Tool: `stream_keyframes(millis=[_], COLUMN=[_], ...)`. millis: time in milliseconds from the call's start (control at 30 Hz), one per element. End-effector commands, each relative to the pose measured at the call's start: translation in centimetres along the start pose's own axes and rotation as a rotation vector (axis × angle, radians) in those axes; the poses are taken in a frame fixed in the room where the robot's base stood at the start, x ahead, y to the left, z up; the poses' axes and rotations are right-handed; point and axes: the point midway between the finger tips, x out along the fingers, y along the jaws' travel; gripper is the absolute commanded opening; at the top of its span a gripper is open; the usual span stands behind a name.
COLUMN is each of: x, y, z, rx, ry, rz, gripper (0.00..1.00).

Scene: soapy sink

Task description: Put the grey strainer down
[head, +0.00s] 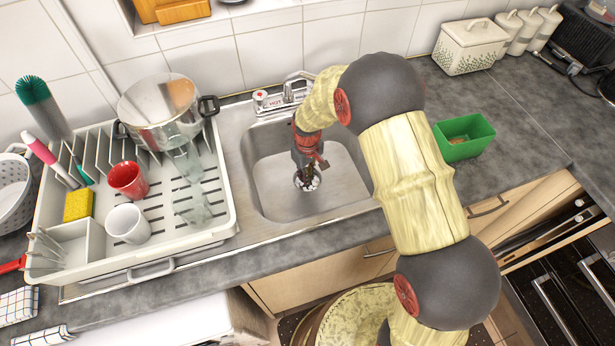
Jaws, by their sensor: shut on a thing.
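My gripper (308,170) reaches down into the metal sink basin (270,185) and is shut on a small round grey strainer (307,182). The strainer is low in the basin, near its floor. The fingers and wrist cover part of it, and I cannot tell whether it touches the basin floor. The drain opening cannot be made out.
The faucet (290,92) stands right behind the basin, close to my arm. A dish rack (150,245) with a pot, cups and glasses is on the left. A green container (465,137) is on the right counter. A grey colander (12,190) sits at the left edge.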

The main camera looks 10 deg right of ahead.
Motion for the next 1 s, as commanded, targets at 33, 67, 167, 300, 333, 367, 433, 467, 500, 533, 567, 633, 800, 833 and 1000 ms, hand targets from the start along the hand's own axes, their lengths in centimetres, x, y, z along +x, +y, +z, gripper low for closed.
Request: stream_keyframes(millis=[33, 67, 167, 300, 333, 367, 433, 467, 500, 533, 567, 633, 800, 833, 1000], x=[0.0, 0.0, 0.3, 0.3, 0.3, 0.3, 0.3, 0.3, 0.2, 0.2, 0.2, 0.2, 0.1, -0.1, -2.3], y=[0.0, 0.0, 0.0, 0.0, 0.0, 0.0, 0.0, 0.0, 0.0, 0.0, 0.0, 0.0, 0.0, 0.0, 0.0], z=[0.0, 0.0, 0.0, 0.0, 0.0, 0.0, 0.0, 0.0, 0.0, 0.0, 0.0, 0.0, 0.0, 0.0, -0.1], rx=[0.000, 0.000, 0.000, 0.000, 0.000, 0.000, 0.000, 0.000, 0.000, 0.000, 0.000, 0.000, 0.000, 0.000, 0.000], ry=[0.000, 0.000, -0.001, 0.000, -0.001, 0.000, 0.000, 0.000, 0.000, 0.000, 0.000, 0.000, 0.000, 0.000, 0.004], rz=[0.000, 0.000, 0.000, 0.000, 0.000, 0.000, 0.000, 0.000, 0.000, 0.000, 0.000, 0.000, 0.000, 0.000, 0.001], gripper=[0.00, 0.00, 0.00, 0.18, 0.19, 0.21, 0.25, 0.27, 0.29, 0.29, 0.29, 0.29, 0.29, 0.29, 0.29])
